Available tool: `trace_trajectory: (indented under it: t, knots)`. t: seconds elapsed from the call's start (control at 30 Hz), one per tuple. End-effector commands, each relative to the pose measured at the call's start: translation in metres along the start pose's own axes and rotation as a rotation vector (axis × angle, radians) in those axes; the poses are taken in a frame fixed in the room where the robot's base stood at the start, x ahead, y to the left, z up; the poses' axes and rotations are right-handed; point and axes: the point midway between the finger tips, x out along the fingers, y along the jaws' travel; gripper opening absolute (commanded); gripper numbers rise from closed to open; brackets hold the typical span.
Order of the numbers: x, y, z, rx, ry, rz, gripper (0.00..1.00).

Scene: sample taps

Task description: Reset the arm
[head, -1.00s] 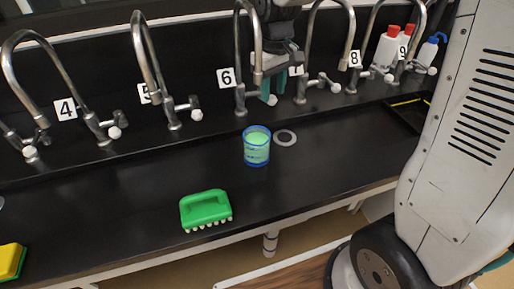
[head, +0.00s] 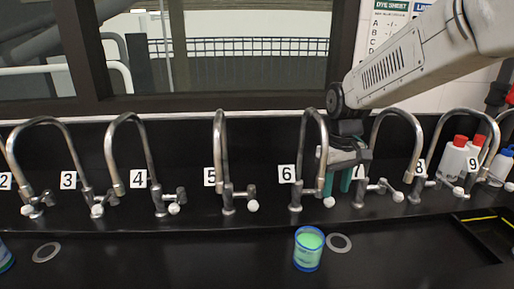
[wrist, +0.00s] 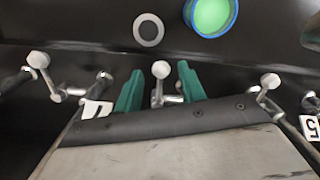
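My gripper (head: 338,184) is by the wall between number plates 6 and 7, just right of tap 6 (head: 307,150). Its teal fingers are apart in the wrist view (wrist: 160,88), with a white-knobbed tap handle (wrist: 160,70) showing between them. I see nothing held; whether the fingers touch the handle I cannot tell. My arm comes in from the upper right and partly covers plate 7. A blue-rimmed cup of green liquid (head: 308,250) stands on the black bench below tap 6. It also shows at the top of the wrist view (wrist: 210,14).
A row of curved numbered taps lines the bench's back, tap 5 (head: 221,150) to the left. A grey ring (head: 339,243) lies right of the cup. Red-capped bottles (head: 454,158) and a dark tray (head: 480,228) are at right. A window is behind.

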Motion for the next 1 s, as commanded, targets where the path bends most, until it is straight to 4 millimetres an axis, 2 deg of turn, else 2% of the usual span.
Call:
trace_trajectory:
  t: [0.03,0.17,0.4,0.6,0.7,0.8,1.0]
  knots:
    - [0.002,-0.005,0.019,0.03,-0.025,-0.006,0.4]
    - [-0.006,-0.014,0.065,0.105,-0.042,-0.009,0.4]
    - [-0.022,-0.033,0.157,0.234,-0.019,-0.003,0.4]
    - [-0.024,-0.047,0.222,0.31,0.044,0.007,0.4]
    - [-0.024,-0.051,0.241,0.324,0.083,0.013,0.4]
    - [-0.027,-0.053,0.251,0.329,0.124,0.02,0.4]
    - [-0.034,-0.053,0.255,0.334,0.164,0.027,0.4]
